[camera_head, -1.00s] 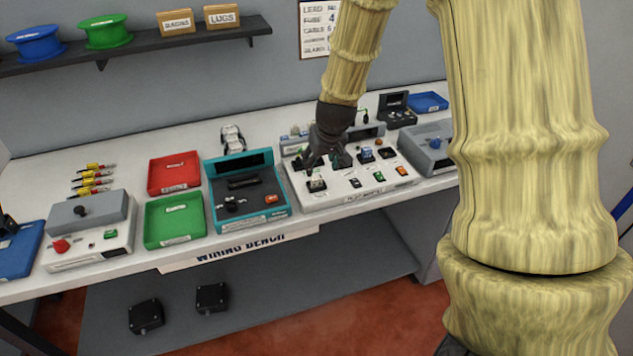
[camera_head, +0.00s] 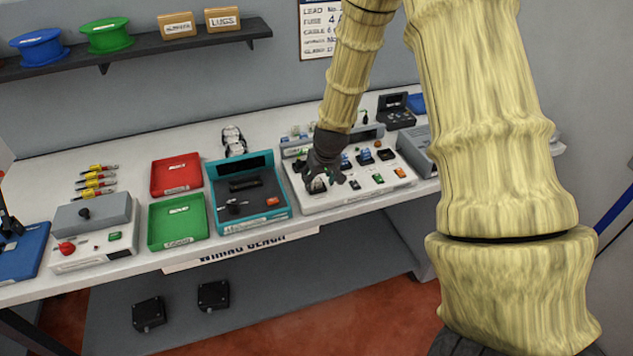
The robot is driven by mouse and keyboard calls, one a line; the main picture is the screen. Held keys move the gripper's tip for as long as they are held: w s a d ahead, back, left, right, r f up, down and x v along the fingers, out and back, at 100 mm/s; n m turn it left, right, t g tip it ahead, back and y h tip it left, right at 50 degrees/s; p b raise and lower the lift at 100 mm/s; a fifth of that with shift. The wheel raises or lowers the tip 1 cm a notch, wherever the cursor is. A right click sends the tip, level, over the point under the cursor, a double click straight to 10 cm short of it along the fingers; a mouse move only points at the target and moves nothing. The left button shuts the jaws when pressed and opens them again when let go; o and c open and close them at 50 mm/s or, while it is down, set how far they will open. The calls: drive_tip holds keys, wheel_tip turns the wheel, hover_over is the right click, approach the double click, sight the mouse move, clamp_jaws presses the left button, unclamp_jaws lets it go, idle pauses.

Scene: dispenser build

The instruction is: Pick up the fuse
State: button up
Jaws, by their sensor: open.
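My gripper (camera_head: 325,181) is black and points down over the front left part of the white dispenser panel (camera_head: 352,199). It is open. Its fingers are at or just above a small pale-topped switch or holder (camera_head: 317,187) near the panel's left edge; I cannot tell whether they touch it. I cannot make out the fuse for certain. It may be hidden by my gripper or too small to tell among the panel's small parts.
A teal tester box (camera_head: 247,212) stands left of the panel, then a green tray (camera_head: 178,240) and a red tray (camera_head: 177,190). A grey box (camera_head: 415,150) stands to the right. Several yellow-red leads (camera_head: 97,180) lie at the left. A shelf (camera_head: 150,45) hangs above.

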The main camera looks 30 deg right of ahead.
drive_tip(key=shift+x, duration=0.8)
drive_tip(key=c, duration=0.9)
drive_tip(key=shift+r, duration=0.1)
drive_tip(key=shift+c, duration=0.2)
